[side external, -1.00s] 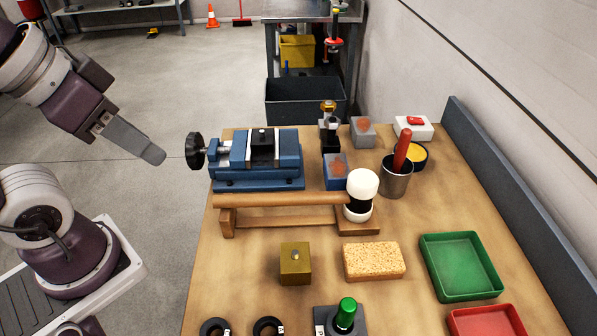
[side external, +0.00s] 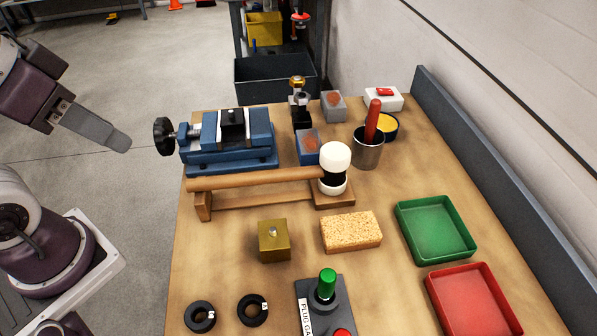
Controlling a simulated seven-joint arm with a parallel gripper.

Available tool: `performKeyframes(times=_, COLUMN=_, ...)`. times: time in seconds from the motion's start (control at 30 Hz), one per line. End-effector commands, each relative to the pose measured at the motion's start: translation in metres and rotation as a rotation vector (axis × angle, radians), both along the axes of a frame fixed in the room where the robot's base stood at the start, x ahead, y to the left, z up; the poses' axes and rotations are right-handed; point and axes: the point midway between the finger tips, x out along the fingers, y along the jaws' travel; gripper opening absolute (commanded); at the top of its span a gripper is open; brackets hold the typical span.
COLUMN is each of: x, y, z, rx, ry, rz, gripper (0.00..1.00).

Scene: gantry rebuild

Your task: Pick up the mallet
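The mallet (side external: 262,180) has a long wooden handle and a white-and-black head (side external: 335,160). It lies across a wooden rack (side external: 262,203) on the workbench, handle to the left and head upright at the right end. My gripper (side external: 118,139) is at the upper left, off the bench's left edge and well apart from the mallet. Only one grey finger shows clearly side-on, so its opening cannot be made out. I see nothing held at its tip.
A blue vise (side external: 225,160) stands just behind the mallet handle. A metal cup (side external: 367,150) with a red-handled tool is right of the head. A brass block (side external: 273,240) and a sponge (side external: 350,231) lie in front. Green (side external: 436,254) and red (side external: 470,325) trays are at right.

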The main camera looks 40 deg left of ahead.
Motion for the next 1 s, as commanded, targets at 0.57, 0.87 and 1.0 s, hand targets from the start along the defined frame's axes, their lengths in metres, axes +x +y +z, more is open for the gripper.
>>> performKeyframes(times=0.57, x=0.000, y=0.000, z=0.000, rx=0.000, ry=0.000, rz=0.000, gripper=0.48)
performKeyframes(times=0.87, x=0.055, y=-0.012, z=-0.009, rx=0.117, ry=0.100, rz=-0.148, gripper=0.48)
performKeyframes(times=1.0, x=0.124, y=-0.042, z=-0.045, rx=0.144, ry=0.201, rz=-0.400, gripper=0.48)
